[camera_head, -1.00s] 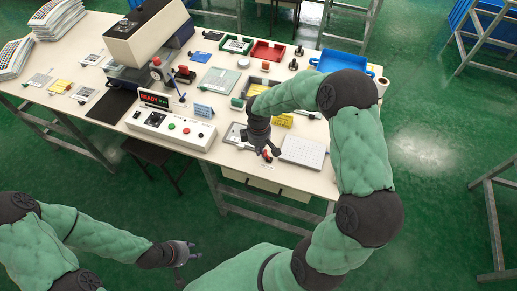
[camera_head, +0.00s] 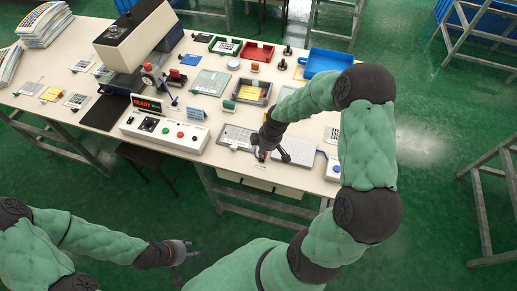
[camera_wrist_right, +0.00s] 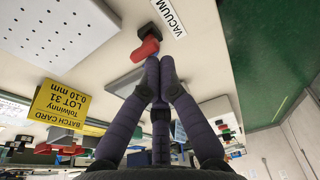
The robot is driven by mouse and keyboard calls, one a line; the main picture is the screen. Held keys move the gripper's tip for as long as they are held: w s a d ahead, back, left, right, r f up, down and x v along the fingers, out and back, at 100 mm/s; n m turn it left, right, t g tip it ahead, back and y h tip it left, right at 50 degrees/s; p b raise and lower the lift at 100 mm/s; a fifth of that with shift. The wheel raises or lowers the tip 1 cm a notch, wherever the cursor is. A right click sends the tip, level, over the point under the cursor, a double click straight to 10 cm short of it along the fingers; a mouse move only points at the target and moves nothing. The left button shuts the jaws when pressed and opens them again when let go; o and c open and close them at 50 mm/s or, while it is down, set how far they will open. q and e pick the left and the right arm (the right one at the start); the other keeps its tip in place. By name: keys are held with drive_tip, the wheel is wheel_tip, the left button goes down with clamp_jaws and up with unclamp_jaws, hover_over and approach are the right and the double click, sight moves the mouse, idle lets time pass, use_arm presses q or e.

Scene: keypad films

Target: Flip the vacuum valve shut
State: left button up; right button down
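The vacuum valve has a red lever (camera_wrist_right: 146,48) on a dark base (camera_wrist_right: 150,32), beside a white label reading VACUUM (camera_wrist_right: 163,17) in the right wrist view. In the head view its red part (camera_head: 261,155) shows small at the bench's front edge, partly hidden by my right gripper. My right gripper (camera_wrist_right: 160,73) has its fingertips together, right beside the lever's end; I cannot tell whether they touch it. Nothing shows held in it. It also shows in the head view (camera_head: 274,153). My left gripper (camera_head: 191,250) is open and empty, in front of the bench, away from the valve.
The control box (camera_head: 165,131) with buttons stands left of my right gripper. A blue tray (camera_head: 327,63) stands at the back right. Green floor lies before the bench.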

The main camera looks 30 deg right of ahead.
drive_tip(key=shift+w, duration=0.1)
use_arm(q)
drive_tip(key=shift+r+p, duration=0.6)
drive_tip(key=shift+p, duration=0.05)
use_arm(e)
drive_tip(key=shift+v, duration=0.8)
drive_tip(key=shift+w+a, duration=0.15)
drive_tip(key=shift+w+a+r, duration=0.2)
drive_tip(key=shift+w+a, duration=0.05)
drive_tip(key=shift+w, duration=0.1)
use_arm(q)
drive_tip(key=shift+w+a+r+p, duration=0.2)
drive_tip(key=shift+a+r+p, duration=0.1)
drive_tip(key=shift+r+p, duration=0.3)
drive_tip(key=shift+w+a+r+p, duration=0.15)
drive_tip(key=shift+a+r+p, duration=0.15)
drive_tip(key=shift+r+p, duration=0.25)
use_arm(e)
drive_tip(key=s+d+v, duration=0.1)
drive_tip(key=v, duration=0.8)
drive_tip(key=shift+s, duration=0.1)
